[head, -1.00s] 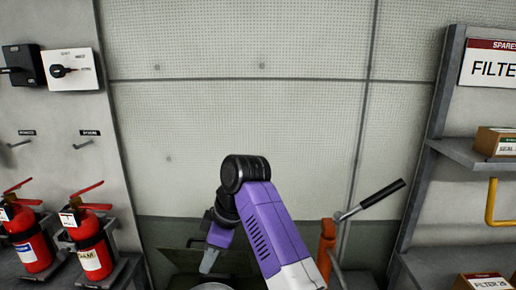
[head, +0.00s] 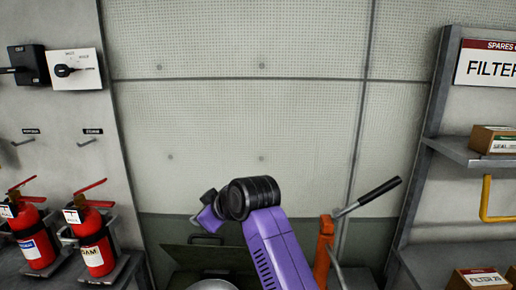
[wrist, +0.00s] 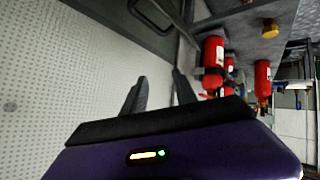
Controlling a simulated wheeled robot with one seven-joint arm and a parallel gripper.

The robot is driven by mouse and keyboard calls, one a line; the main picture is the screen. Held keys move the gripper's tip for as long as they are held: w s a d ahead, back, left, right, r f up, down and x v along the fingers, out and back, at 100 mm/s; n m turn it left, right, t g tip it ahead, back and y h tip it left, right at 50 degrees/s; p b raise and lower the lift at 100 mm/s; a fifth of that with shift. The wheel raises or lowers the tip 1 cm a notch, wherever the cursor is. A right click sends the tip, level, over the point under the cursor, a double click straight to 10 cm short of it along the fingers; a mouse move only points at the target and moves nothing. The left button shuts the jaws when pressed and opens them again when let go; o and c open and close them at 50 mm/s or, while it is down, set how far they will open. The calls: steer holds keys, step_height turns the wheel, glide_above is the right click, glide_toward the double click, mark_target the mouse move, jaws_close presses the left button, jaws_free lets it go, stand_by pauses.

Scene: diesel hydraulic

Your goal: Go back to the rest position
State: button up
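My gripper (wrist: 160,76) shows in the wrist view as two dark fingers with a clear gap between them. It is open and nothing is between the fingers. The fingers point toward a pale dotted wall and a dark panel with a handle. In the head view my purple arm rises from the bottom middle to a black joint. Only a small purple and grey part of the wrist shows left of that joint, and the fingers cannot be made out there.
Red fire extinguishers (head: 97,240) stand at the left, below a white switch box (head: 74,69). An orange post (head: 324,250) with a black-handled lever (head: 380,198) stands right of my arm. A shelf (head: 462,152) with boxes is at the right. A dark green lidded box (head: 190,255) lies behind my arm.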

steer(key=s+d+f+m+t+h, duration=0.1)
steer(key=s+d+f+m+t, duration=0.4)
steer(key=s+d, duration=0.35)
steer(key=s+d+f+m+t+h, duration=0.1)
steer(key=s+d+f+m+t, duration=0.3)
steer(key=s+d+f, duration=0.5)
steer(key=s+d+m+h, duration=0.1)
steer(key=s+d, duration=0.4)
steer(key=s, duration=0.7)
steer(key=s+d+m+g+h, duration=0.1)
steer(key=s+d, duration=0.5)
steer(key=s, duration=0.7)
steer(key=s+d+m+g+h, duration=0.1)
steer(key=s+d+h, duration=0.2)
steer(key=s, duration=1)
steer(key=d, duration=0.2)
steer(key=shift+d+r+m, duration=0.3)
steer(key=shift+r+m, duration=0.1)
